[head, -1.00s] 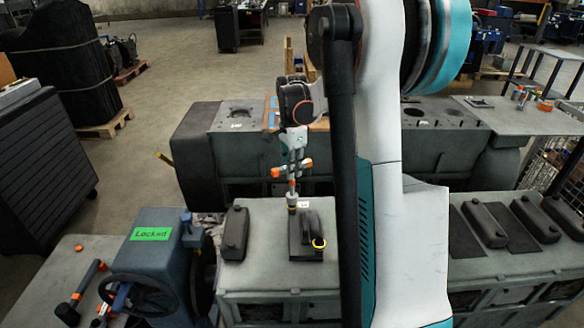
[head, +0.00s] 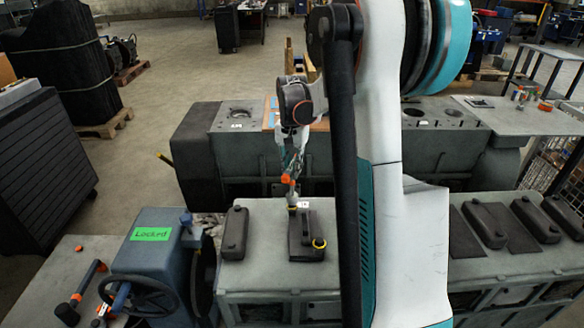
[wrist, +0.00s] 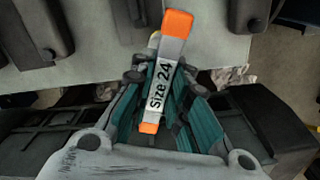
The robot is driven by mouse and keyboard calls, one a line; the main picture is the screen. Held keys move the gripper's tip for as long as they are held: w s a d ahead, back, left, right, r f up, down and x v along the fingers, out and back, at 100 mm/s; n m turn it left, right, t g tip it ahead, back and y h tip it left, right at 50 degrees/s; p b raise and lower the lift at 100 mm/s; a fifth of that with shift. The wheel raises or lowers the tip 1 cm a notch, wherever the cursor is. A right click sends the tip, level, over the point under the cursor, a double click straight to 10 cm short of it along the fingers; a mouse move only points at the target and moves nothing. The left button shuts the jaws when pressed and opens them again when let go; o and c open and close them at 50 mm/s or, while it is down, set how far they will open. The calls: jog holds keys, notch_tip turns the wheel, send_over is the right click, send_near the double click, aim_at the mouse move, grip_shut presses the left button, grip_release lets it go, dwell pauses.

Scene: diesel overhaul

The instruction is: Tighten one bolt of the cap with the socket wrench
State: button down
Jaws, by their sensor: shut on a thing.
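The socket wrench (head: 287,179), with orange ends and a "Size 24" label, is held in my gripper (head: 291,160). In the wrist view the wrench (wrist: 163,85) lies between the teal-sided fingers of my gripper (wrist: 165,75), which are shut on it. Its socket end (head: 292,200) points down at the far left part of a dark cap (head: 306,253). I cannot tell whether the socket is fully seated on a bolt.
A similar dark cap (head: 235,235) lies to the left, and several more (head: 485,224) lie to the right. A blue unit with a green "Locked" sign (head: 151,234) and a handwheel (head: 141,297) stand at the left. My arm hides the middle of the block.

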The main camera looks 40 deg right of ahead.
jog(key=n, duration=1.2)
jog(key=shift+n, duration=0.3)
jog(key=n, duration=0.4)
jog(key=shift+n, duration=2.8)
